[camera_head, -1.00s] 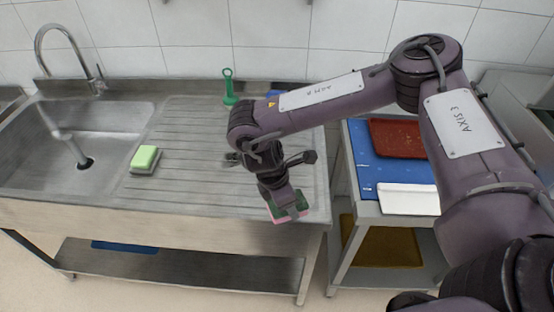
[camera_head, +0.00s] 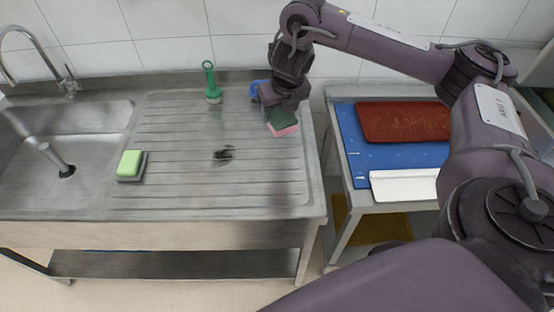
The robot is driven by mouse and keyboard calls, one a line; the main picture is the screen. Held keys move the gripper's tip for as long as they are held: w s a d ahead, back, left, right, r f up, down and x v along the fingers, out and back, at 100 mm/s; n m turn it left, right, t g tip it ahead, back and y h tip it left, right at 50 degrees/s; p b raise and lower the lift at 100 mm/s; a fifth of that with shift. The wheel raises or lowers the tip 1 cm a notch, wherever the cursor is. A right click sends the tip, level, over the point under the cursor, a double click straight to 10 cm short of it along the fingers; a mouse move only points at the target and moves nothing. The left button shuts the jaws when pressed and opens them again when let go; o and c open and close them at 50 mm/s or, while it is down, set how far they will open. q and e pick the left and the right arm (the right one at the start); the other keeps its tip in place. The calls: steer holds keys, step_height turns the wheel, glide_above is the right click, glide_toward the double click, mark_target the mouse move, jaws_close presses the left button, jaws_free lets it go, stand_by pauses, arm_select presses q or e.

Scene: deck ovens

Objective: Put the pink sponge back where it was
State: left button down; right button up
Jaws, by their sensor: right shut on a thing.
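The pink sponge (camera_head: 286,130) has a dark green scouring side and a pink side. It is at the back right of the steel drainboard (camera_head: 185,190). My right gripper (camera_head: 281,110) reaches down from above and is shut on the sponge; I cannot tell whether the sponge touches the drainboard. My left gripper is not in view.
A green sponge on a grey one (camera_head: 131,165) sits beside the sink basin (camera_head: 75,130). A green brush (camera_head: 212,85) stands at the back, and a blue item (camera_head: 257,88) is partly hidden by my gripper. A dark stain (camera_head: 223,154) marks the drainboard. A side table holds a red board (camera_head: 405,122), a blue board (camera_head: 365,150) and a white board (camera_head: 404,186).

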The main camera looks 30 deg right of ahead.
step_height(320, 180, down, 16)
steer(key=b, duration=0.7)
steer(key=shift+s+f+b, duration=0.1)
steer(key=shift+f+b, duration=0.05)
steer(key=shift+b, duration=0.25)
steer(key=shift+f, duration=1.6)
steer(key=shift+f, duration=0.1)
steer(key=o, duration=0.9)
steer(key=shift+o, duration=0.2)
